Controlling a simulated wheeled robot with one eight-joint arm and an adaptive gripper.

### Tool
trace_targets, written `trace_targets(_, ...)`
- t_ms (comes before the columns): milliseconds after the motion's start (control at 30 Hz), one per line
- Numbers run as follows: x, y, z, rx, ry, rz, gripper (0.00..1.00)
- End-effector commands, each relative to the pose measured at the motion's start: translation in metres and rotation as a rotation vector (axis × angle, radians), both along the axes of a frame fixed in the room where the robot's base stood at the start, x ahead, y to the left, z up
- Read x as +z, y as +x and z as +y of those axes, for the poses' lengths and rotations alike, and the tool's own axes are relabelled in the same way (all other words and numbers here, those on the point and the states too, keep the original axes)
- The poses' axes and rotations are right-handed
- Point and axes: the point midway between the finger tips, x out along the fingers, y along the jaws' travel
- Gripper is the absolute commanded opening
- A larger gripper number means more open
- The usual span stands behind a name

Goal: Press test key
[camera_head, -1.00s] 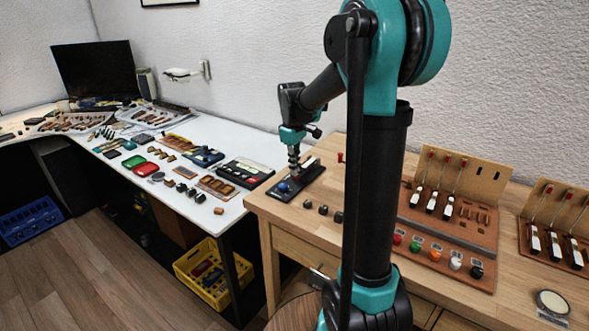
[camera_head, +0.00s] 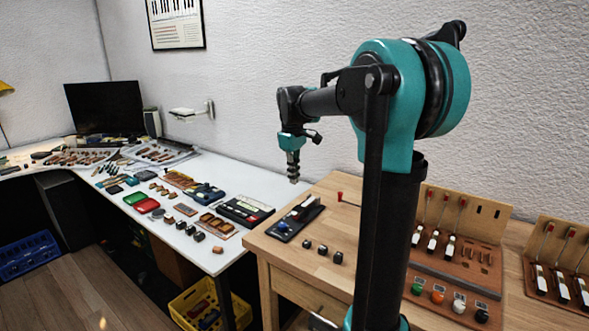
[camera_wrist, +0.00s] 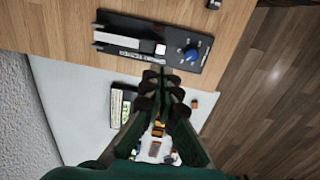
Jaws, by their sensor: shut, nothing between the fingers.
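The test key unit is a dark board (camera_head: 298,224) near the left edge of the wooden bench. It carries a pale key bar and a blue knob (camera_head: 283,226). My fingers also show in the wrist view (camera_wrist: 160,88).
Small dark blocks (camera_head: 322,249) stand in front of the board. A red-tipped piece (camera_head: 340,196) is to its right. A rack with keys (camera_head: 434,244) and coloured knobs is farther right. A white table (camera_head: 160,217) with many parts lies left.

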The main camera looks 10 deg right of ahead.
Motion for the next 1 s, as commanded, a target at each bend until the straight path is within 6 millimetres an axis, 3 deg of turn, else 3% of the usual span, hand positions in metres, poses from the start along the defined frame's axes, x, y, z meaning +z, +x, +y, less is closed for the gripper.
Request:
trace_targets(100,0.017,0.0,0.0,0.0,0.0,0.0,0.0)
trace_targets(300,0.03,0.0,0.0,0.0,0.0,0.0,0.0)
trace_targets(1000,0.031,0.0,0.0,0.0,0.0,0.0,0.0)
